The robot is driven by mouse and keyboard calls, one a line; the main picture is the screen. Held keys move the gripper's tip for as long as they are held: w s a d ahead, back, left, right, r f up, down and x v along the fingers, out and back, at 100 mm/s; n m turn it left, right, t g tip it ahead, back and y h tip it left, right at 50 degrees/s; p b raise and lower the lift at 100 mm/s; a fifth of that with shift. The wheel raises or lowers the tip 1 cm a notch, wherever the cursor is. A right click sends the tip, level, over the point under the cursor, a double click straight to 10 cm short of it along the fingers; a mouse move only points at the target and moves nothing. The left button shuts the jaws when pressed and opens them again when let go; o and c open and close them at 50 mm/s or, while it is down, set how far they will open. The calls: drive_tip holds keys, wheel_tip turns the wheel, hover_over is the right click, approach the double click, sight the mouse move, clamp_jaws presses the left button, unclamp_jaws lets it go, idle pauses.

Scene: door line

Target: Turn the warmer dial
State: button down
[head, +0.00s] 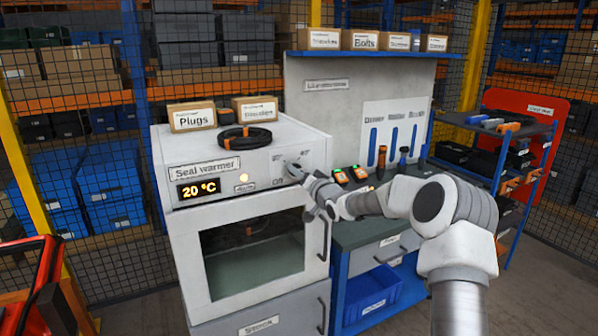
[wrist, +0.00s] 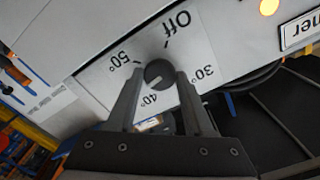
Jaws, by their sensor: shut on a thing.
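The seal warmer (head: 246,160) is a white cabinet with a display (head: 199,188) reading 20 °C and a lit amber lamp (head: 244,177). Its dark round dial (wrist: 158,73) sits on a plate marked Off, 30°, 40° and 50°. A small pale mark shows on the dial's face; its exact direction is hard to tell. My gripper (wrist: 158,80) is shut on the dial, one finger at each side. In the head view my gripper (head: 301,175) reaches the panel's right end and partly hides the dial.
A black coil (head: 245,138) and boxes, one marked Plugs (head: 192,117), sit on top of the warmer. Below is its glass door (head: 253,250) with a handle at right. A workbench (head: 372,231) with tools stands close on the right.

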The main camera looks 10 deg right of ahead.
drive_tip(key=m+b, duration=0.1)
drive_tip(key=m, duration=0.9)
drive_tip(key=shift+m, duration=0.3)
drive_tip(key=shift+b, duration=0.3)
drive_tip(key=shift+c, duration=1.6)
unclamp_jaws()
drive_tip(key=b+v, duration=0.2)
drive_tip(key=v, duration=1.5)
drive_tip(key=shift+s, duration=0.2)
